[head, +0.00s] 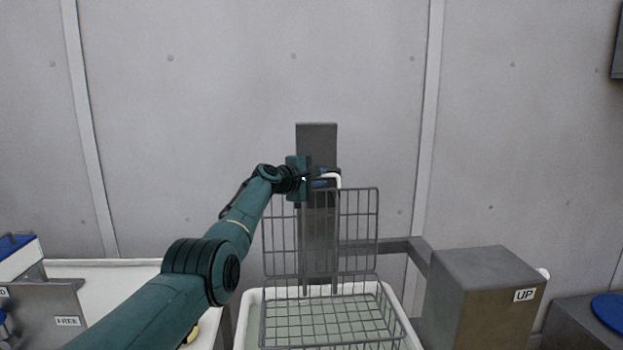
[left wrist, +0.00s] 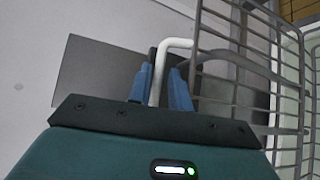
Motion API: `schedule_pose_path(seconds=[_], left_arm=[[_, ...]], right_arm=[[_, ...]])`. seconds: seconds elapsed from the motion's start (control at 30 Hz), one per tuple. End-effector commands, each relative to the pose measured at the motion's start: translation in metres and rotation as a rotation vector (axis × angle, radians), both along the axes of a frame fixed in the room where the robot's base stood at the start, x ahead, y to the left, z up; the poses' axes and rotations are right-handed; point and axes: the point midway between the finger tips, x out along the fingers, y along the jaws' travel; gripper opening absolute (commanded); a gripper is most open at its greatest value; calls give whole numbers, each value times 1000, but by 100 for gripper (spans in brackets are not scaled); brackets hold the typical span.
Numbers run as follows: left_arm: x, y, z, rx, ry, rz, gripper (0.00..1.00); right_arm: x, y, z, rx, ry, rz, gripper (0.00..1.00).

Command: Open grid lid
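The grid lid (head: 359,232) is a grey wire panel standing about upright at the back of a wire basket (head: 330,322). A white handle (head: 334,176) sits at its top edge. My left gripper (head: 318,184) is at that handle. In the left wrist view, the blue fingers (left wrist: 160,88) of my left gripper lie close on both sides of the white handle (left wrist: 178,43) and look shut on it. The lid's grid (left wrist: 240,60) is just right of the fingers there. My right gripper is not in view.
The basket sits in a white-rimmed vat (head: 243,325) with pale green inside. A grey post (head: 318,135) stands behind the lid. A box marked UP (head: 485,295) is to the right. A white table (head: 110,275) is at the left. A wall closes the back.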

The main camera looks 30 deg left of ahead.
Motion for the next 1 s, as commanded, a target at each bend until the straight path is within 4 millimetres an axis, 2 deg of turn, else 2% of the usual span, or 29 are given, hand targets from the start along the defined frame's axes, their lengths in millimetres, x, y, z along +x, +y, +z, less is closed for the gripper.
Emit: schedule_pose_path(seconds=[0.47, 0.77, 1.0], left_arm=[[-23, 6, 3, 5, -1, 1, 20], [-56, 11, 8, 4, -1, 0, 20], [-91, 17, 14, 3, -1, -1, 20]], right_arm=[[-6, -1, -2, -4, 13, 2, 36], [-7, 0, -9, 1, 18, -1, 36], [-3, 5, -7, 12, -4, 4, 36]])
